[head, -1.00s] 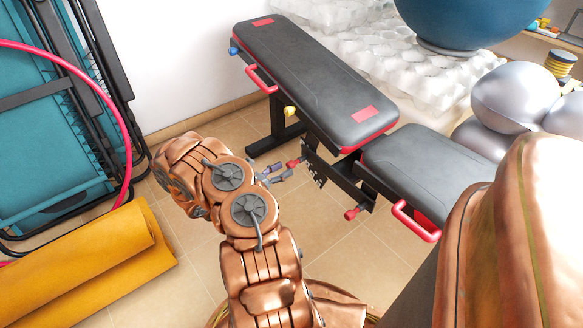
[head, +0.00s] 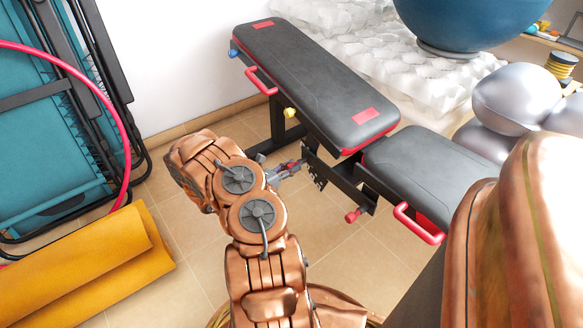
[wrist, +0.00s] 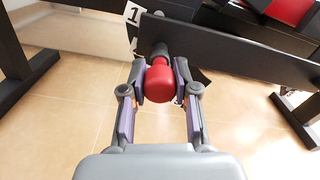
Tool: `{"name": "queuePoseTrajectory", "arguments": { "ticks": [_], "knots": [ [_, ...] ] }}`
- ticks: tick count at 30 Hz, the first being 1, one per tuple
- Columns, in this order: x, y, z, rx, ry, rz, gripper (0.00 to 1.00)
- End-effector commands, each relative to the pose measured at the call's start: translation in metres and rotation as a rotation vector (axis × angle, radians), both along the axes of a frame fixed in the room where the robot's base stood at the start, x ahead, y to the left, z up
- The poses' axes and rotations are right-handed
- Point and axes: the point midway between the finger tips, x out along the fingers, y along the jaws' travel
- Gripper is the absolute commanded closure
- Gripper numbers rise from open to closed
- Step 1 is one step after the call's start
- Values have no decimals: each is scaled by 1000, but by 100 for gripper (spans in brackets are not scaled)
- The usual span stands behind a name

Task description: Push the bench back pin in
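The bench back pin has a red round knob (wrist: 160,82) on a dark shaft that enters the bench's black side plate. In the head view the knob (head: 294,164) shows at the left of the bench frame, partly covered by my gripper (head: 284,169). In the wrist view my gripper (wrist: 160,80) has one finger on each side of the knob, and both fingers appear to touch it. The black padded bench back (head: 315,80) lies sloped above the frame. How deep the pin sits in its hole is hidden.
A second red knob (head: 353,216) and a red handle (head: 418,224) stick out near the bench seat (head: 420,170). A yellow knob (head: 290,113) is on the frame further back. A rolled orange mat (head: 90,255) lies at left. Tiled floor is clear between.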

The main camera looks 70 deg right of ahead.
Motion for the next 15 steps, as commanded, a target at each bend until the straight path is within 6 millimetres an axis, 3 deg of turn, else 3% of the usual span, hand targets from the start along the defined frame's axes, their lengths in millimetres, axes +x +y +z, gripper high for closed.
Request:
{"name": "queuePoseTrajectory", "arguments": {
  "ticks": [7,15],
  "knots": [
    [-1,0,0,0,0,-2,100],
    [-1,0,0,0,1,-3,100]
  ]
}}
